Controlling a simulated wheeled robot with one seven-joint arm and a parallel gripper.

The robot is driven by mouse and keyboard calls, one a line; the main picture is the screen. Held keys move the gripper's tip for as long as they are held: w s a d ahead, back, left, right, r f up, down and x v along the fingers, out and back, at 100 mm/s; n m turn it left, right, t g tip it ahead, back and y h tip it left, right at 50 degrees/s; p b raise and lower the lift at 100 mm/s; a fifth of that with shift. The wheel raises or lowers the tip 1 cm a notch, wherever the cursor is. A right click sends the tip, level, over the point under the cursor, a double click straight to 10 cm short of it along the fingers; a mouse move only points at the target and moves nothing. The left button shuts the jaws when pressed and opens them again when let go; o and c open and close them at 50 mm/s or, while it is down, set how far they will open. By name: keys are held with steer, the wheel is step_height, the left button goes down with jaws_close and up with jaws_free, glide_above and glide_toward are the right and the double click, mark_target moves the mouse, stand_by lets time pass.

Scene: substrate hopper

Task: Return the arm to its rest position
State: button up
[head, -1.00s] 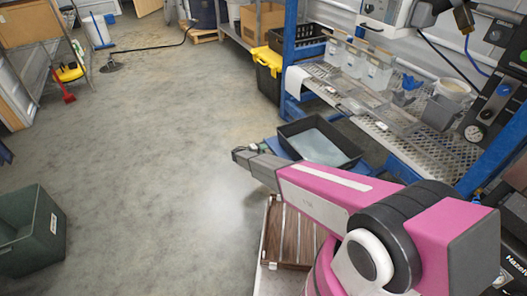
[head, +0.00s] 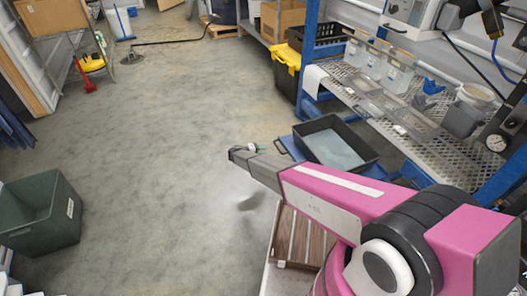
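My arm is pink with dark grey joints and reaches from the lower right of the head view toward the middle. My gripper (head: 240,153) is at the far end of the grey wrist, above open concrete floor. It is small and seen from behind, so I cannot tell whether its fingers are open or shut. A small green and white bit shows beside it; I cannot tell what it is. No held object is clearly visible.
A black tray (head: 362,164) of greyish content lies right of my gripper, by a blue-framed perforated metal shelf (head: 455,160) with clear bins. A green bin (head: 62,232) stands at left. A yellow-lidded black box (head: 287,75) stands behind. The floor between is clear.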

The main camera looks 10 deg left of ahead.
steer(key=s+d+r+m+g+y, duration=0.1)
steer(key=s+d+r+g, duration=0.3)
steer(key=d, duration=0.5)
steer(key=s+d+r+m+g+y, duration=0.1)
steer(key=d+r+m, duration=0.1)
steer(key=d+r, duration=0.6)
steer(key=s+d+r+m+g+y, duration=0.1)
steer(key=s+d+r+g+y, duration=0.2)
steer(key=d, duration=0.6)
steer(key=s+d+r+m+g+y, duration=0.1)
steer(key=s+d+r+m+y, duration=0.2)
steer(key=s+d+r+y, duration=0.4)
steer(key=s+d+r, duration=0.8)
steer(key=s+r, duration=0.3)
steer(key=shift+d+y, duration=0.3)
